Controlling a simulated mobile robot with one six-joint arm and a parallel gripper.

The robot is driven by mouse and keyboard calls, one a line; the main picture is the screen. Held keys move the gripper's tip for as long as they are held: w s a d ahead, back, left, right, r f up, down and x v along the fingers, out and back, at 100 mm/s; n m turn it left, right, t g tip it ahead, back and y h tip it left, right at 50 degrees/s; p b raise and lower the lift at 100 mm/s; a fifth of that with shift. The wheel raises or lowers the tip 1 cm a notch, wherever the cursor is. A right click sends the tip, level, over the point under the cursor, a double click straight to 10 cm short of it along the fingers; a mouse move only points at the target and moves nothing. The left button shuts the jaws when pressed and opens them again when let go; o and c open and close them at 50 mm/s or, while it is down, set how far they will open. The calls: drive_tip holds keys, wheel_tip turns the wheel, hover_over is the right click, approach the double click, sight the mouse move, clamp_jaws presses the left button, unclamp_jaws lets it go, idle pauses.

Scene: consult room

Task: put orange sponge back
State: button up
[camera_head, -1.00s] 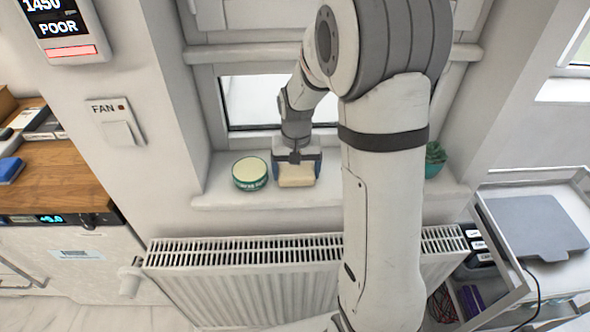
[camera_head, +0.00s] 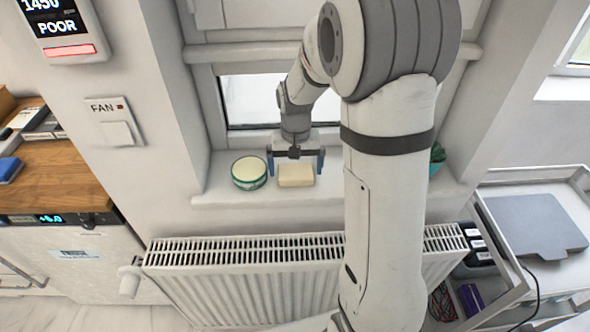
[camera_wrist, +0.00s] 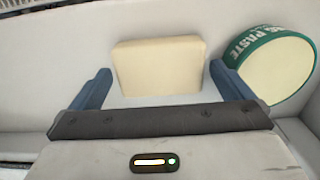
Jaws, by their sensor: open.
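A pale cream, block-shaped sponge (camera_head: 296,177) lies on the window sill; it looks cream rather than orange. It also shows in the wrist view (camera_wrist: 158,66), just beyond my fingertips. My gripper (camera_head: 296,163) is open above and behind it, with one blue finger to each side. In the wrist view my gripper (camera_wrist: 160,82) has a wide gap between its fingers, and nothing is held. The sponge rests flat, apart from both fingers. No orange sponge can be made out.
A round green-and-white paste tin (camera_head: 249,172) stands on the sill (camera_head: 225,198) just left of the sponge. A potted plant (camera_head: 437,158) is at the sill's right, partly behind my arm. A radiator (camera_head: 245,270) is below. A trolley (camera_head: 535,225) stands at right.

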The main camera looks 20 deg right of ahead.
sight(296, 170)
wheel_tip(296, 170, up, 10)
drive_tip(key=s+r+n+t, duration=0.2)
drive_tip(key=s+t, duration=0.1)
drive_tip(key=s, duration=1.7)
drive_tip(key=shift+c, duration=0.6)
